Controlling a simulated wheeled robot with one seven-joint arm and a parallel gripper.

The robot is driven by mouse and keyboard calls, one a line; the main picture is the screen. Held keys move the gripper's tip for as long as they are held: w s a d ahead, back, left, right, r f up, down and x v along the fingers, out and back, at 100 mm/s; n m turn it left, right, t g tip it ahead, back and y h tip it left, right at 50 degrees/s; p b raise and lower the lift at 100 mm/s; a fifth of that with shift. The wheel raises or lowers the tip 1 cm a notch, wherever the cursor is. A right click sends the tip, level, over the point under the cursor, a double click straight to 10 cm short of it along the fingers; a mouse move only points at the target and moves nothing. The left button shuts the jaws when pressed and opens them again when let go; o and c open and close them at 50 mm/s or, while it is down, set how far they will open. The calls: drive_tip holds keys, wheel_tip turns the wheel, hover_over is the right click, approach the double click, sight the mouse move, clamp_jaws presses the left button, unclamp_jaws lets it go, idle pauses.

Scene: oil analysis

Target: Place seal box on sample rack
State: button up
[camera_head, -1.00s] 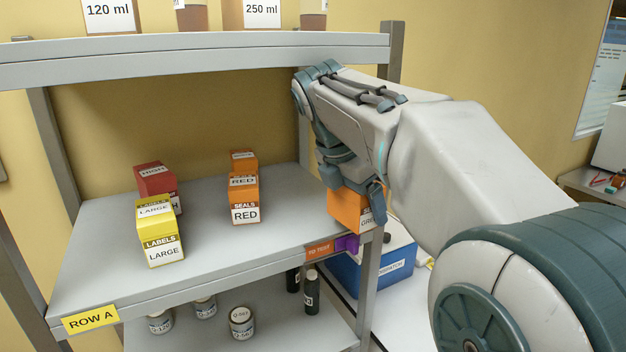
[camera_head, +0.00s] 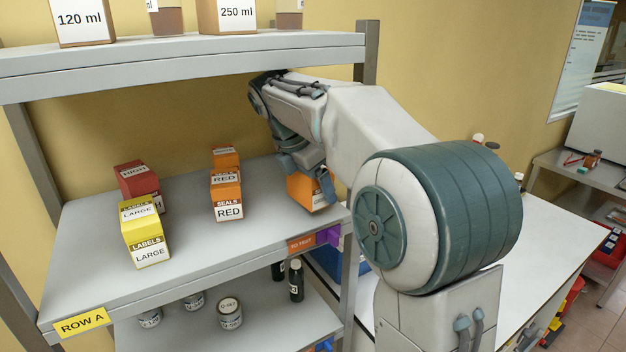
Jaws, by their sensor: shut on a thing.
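My gripper (camera_head: 308,172) is at the right end of the middle shelf, below the upper shelf. It is shut on an orange seal box (camera_head: 307,193) with a white label, partly covered by the fingers. I cannot tell whether that box touches the shelf. I cannot make out a sample rack for certain.
The middle shelf (camera_head: 185,245) also bears yellow label boxes (camera_head: 146,238) and dark red boxes (camera_head: 136,178). Cans (camera_head: 229,313) and dark bottles (camera_head: 296,281) stand on the lower shelf. The upper shelf (camera_head: 200,58) hangs above my arm. A white bench (camera_head: 440,275) lies at the right.

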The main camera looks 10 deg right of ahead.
drive_tip(key=shift+w+f, duration=0.1)
drive_tip(key=shift+f, duration=0.55)
drive_tip(key=o, duration=0.9)
drive_tip(key=shift+r, duration=0.6)
drive_tip(key=shift+a+r, duration=0.15)
drive_tip(key=shift+r, duration=0.1)
drive_tip(key=s+a+b, duration=0.1)
drive_tip(key=a, duration=0.2)
drive_tip(key=s+a+b, duration=0.1)
drive_tip(key=s+a, duration=0.1)
drive_tip(key=a, duration=0.2)
drive_tip(key=s+a+b, duration=0.1)
drive_tip(key=s+a, duration=0.1)
drive_tip(key=a, duration=0.2)
drive_tip(key=shift+a+r+b, duration=0.1)
drive_tip(key=shift+r+b, duration=0.2)
drive_tip(key=shift+r, duration=0.05)
